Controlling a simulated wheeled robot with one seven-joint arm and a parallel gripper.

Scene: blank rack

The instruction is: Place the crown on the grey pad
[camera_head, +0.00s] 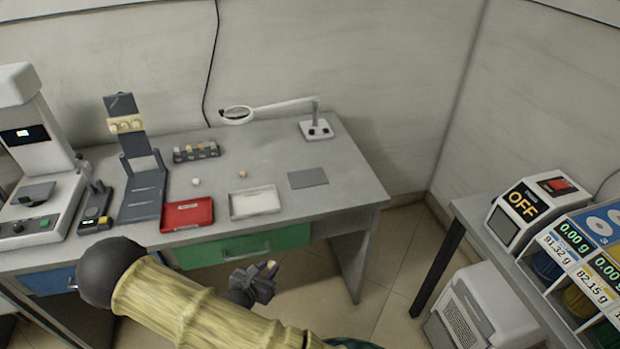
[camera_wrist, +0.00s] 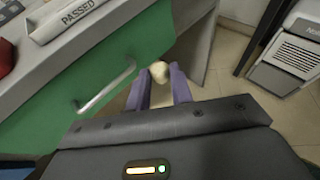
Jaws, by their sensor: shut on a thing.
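My gripper (camera_wrist: 160,82) is shut on a small cream crown (camera_wrist: 159,71), held between the tips of its two purple fingers. In the head view my gripper (camera_head: 268,267) is in front of the desk, near the green drawer, and the crown is a tiny pale spot at its tips. The flat grey pad (camera_head: 308,178) lies bare on the right part of the desk top, apart from my gripper and farther back. The pad does not show in the wrist view.
A white tray (camera_head: 254,216) and a red tray (camera_head: 166,228) sit at the desk's front edge. Two small pale pieces (camera_head: 196,182) (camera_head: 242,174) lie behind them. A magnifier lamp (camera_head: 316,129) stands behind the pad. The green drawer's handle (camera_wrist: 104,91) juts out near my gripper.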

